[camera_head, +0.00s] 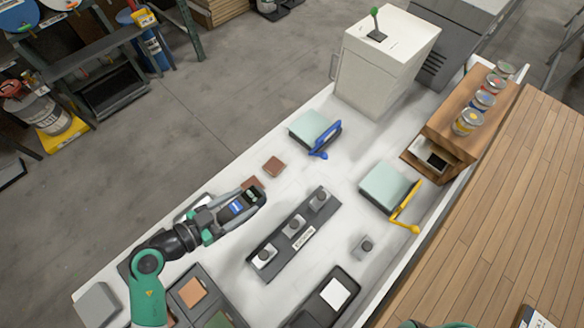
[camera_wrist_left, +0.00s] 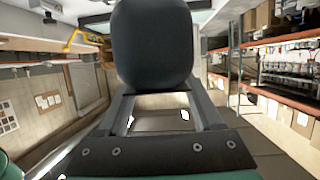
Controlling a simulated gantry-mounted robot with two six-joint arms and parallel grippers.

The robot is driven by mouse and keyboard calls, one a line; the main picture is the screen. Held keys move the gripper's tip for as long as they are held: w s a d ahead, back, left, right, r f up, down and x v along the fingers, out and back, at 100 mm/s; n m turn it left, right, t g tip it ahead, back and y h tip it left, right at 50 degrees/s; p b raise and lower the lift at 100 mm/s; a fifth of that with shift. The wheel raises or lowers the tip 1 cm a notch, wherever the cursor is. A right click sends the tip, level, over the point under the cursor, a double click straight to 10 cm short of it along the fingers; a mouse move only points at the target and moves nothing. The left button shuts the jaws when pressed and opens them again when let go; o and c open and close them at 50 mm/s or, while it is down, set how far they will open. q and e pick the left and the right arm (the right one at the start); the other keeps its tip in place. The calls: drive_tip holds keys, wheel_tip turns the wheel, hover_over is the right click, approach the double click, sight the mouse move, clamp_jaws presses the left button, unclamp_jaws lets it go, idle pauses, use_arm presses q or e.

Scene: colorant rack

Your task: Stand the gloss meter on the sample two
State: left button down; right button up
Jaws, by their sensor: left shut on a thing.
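My left gripper (camera_head: 246,204) is shut on a dark device with a small blue screen, which looks like the gloss meter (camera_head: 236,208). It is held over the white bench. In the left wrist view, a dark rounded body, the gloss meter (camera_wrist_left: 152,45), stands up between the fingers. No readable mark tells which one is sample two. My right gripper is not in view.
A dark rack (camera_head: 284,252) with several knobbed blocks stands right of the gripper. Two pale green pads, one with a blue handle (camera_head: 320,154) and one with a yellow handle (camera_head: 403,205), lie farther off. Trays with swatches (camera_head: 192,292) sit at the front. Bare bench lies around the tiles.

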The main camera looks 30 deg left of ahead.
use_arm(q)
drive_tip(key=shift+s+a+r+n+y+p, duration=0.1)
drive_tip(key=shift+s+a+n+y+p, duration=0.1)
drive_tip(key=shift+s+a, duration=0.25)
drive_tip(key=shift+s+a+r+n+y+p, duration=0.1)
drive_tip(key=shift+s+a+y, duration=0.1)
drive_tip(key=shift+s, duration=0.3)
drive_tip(key=shift+a, duration=0.15)
drive_tip(key=w+a+f+b, duration=0.1)
drive_tip(key=w+f+b, duration=0.2)
drive_tip(key=w+f, duration=0.1)
drive_tip(key=w+a+f+b, duration=0.2)
drive_tip(key=w+f+b, duration=0.2)
drive_tip(key=f, duration=0.1)
drive_tip(key=w+a+f+b, duration=0.2)
drive_tip(key=w+f+b, duration=0.2)
drive_tip(key=w, duration=0.1)
drive_tip(key=shift+a+f, duration=0.15)
drive_tip(key=shift+a, duration=0.05)
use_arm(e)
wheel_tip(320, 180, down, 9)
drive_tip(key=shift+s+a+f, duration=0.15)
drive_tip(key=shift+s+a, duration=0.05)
use_arm(q)
drive_tip(key=shift+c, duration=0.2)
unclamp_jaws()
